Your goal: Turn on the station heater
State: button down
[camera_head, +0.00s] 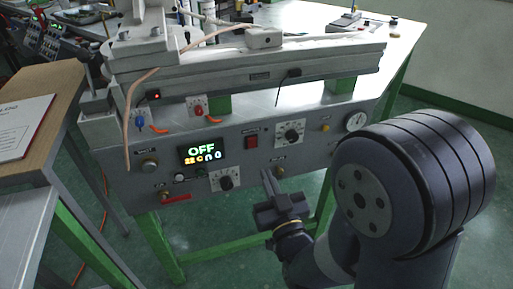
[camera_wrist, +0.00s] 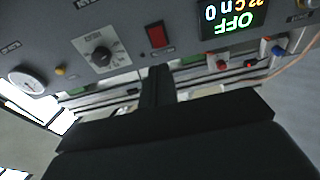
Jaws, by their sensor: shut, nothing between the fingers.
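The station's grey front panel (camera_head: 203,156) holds a lit display (camera_head: 203,152) reading OFF. Right of the display is a red rocker switch (camera_head: 251,142). The display (camera_wrist: 233,17) and the red switch (camera_wrist: 156,36) also show in the wrist view, upside down. My gripper (camera_head: 267,178) is shut and empty, in front of the panel and below the red switch in the head view. In the wrist view my gripper (camera_wrist: 157,72) points at the panel close to the switch. I cannot tell whether it touches anything.
A round gauge (camera_head: 355,122) is at the panel's right. A red handle (camera_head: 177,198) juts out at lower left. A wooden-topped table (camera_head: 62,77) stands at left. Green floor is open at right.

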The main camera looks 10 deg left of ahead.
aim_at(252, 141)
jog(key=x, duration=0.9)
jog(key=shift+p, duration=0.3)
